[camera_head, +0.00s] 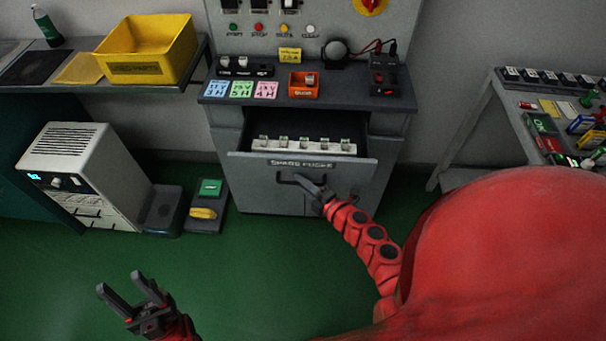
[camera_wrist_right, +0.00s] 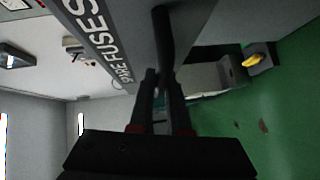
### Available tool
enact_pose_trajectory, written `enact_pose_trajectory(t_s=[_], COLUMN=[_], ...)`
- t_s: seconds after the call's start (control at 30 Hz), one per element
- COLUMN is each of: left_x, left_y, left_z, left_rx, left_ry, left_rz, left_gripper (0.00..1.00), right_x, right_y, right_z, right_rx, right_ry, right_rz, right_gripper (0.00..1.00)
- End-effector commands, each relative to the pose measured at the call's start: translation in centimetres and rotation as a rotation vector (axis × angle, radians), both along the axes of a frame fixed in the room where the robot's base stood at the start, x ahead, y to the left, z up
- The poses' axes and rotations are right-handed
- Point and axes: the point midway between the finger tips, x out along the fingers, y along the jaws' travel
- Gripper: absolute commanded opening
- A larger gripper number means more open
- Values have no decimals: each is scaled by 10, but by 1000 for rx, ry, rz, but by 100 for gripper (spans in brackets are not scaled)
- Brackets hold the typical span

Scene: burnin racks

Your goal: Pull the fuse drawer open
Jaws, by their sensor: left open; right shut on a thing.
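The fuse drawer (camera_head: 255,161), labelled "SPARE FUSES", stands open in the grey cabinet in the head view. A white strip holding several fuses (camera_head: 303,146) shows inside it. In the head view my right gripper (camera_head: 310,186) is at the drawer's handle, below the label. In the right wrist view the gripper (camera_wrist_right: 156,84) is shut on the dark handle bar (camera_wrist_right: 164,40), and the label (camera_wrist_right: 95,35) is beside it. My left gripper (camera_head: 125,287) is open and empty, low over the green floor at the lower left, away from the drawer.
The cabinet top (camera_head: 340,100) above the drawer holds coloured cards, an orange tray (camera_head: 303,91) and small devices. A white machine (camera_head: 85,165) and a small tray with a yellow item (camera_head: 203,213) stand on the floor at left. A cluttered side table (camera_head: 505,110) stands at right. Floor before the cabinet is clear.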

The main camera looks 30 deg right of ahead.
Motion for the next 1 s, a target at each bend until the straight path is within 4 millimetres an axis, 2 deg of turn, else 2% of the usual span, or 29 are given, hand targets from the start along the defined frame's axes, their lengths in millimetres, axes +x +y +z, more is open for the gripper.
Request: enact_pose_trajectory(t_s=[0.4,0.43,0.57,0.87,1.0], left_x=[0,0,0,0,0], left_y=[0,0,0,0,0], left_z=[0,0,0,0,-3], left_rx=[0,0,0,0,0], left_ry=[0,0,0,0,0], left_rz=[0,0,0,0,0], left_gripper=[50,50,50,50,50], right_x=[-2,-2,-2,-3,-14], right_y=[1,1,1,1,-3], right_z=[0,0,0,0,0], right_rx=[0,0,0,0,-3], right_ry=[0,0,0,0,1], right_rz=[0,0,0,-1,-3], right_gripper=[0,20,44,45,45])
